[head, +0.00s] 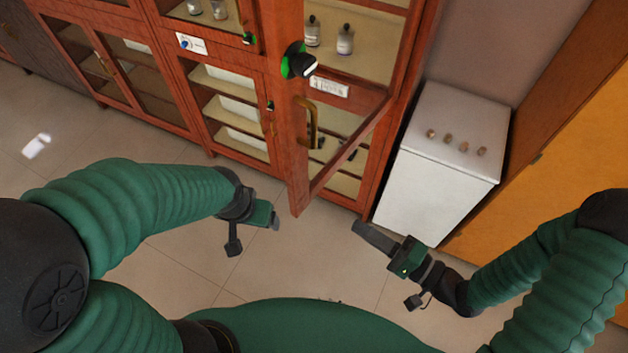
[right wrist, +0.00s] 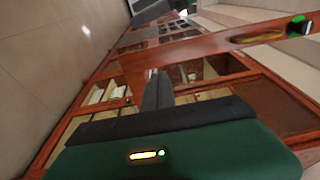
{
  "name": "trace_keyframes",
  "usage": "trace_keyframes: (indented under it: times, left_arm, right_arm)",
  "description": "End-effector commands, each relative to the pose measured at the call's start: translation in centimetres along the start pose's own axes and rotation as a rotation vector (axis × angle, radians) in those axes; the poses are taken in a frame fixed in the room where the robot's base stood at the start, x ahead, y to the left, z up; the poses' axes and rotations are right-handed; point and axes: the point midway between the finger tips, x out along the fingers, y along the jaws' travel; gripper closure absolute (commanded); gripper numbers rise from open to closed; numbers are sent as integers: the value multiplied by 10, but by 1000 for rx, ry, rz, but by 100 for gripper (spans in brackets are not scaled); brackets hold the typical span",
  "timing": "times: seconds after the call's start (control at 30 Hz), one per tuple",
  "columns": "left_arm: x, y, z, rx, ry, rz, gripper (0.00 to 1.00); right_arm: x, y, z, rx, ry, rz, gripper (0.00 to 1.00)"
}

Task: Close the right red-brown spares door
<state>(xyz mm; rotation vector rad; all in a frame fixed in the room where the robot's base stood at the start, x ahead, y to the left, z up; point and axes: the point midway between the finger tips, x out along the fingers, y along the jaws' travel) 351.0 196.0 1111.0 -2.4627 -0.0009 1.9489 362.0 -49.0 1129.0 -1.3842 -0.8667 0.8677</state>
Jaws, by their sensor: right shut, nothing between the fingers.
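The right red-brown door (head: 297,165) of the tall glazed cabinet stands open, swung out toward me, with a glass pane and a brass handle (head: 313,125). A green-and-black knob (head: 298,62) sits above the handle. In the right wrist view the door's frame (right wrist: 205,47) crosses the upper part of the picture beyond the fingers. My right gripper (head: 357,228) is shut and empty, low and to the right of the door, apart from it in the head view. It also shows in the right wrist view (right wrist: 157,80). My left gripper (head: 276,220) is left of the door's lower corner; its jaw gap is unclear.
A white appliance (head: 440,160) with several knobs stands right of the cabinet, beside an orange-yellow panel (head: 570,150). Bottles (head: 345,40) stand on the shelf inside. Closed glazed doors (head: 230,110) continue to the left. The tiled floor (head: 180,260) between my arms is clear.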

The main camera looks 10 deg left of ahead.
Motion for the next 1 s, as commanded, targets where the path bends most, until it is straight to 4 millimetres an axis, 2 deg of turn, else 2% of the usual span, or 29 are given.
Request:
trace_keyframes:
  times: [0.6, 0.77, 1.0]
  left_arm:
    - [-36, 0, -9, 0, 0, 0, 23]
    - [-40, 0, -10, 0, 0, 0, 23]
    - [-39, 0, -9, 0, 0, 0, 23]
  right_arm:
    - [119, -1, 2, -5, -2, 0, 100]
    - [134, 1, 1, -6, 0, 1, 100]
    - [136, 2, 1, -6, 1, 1, 100]
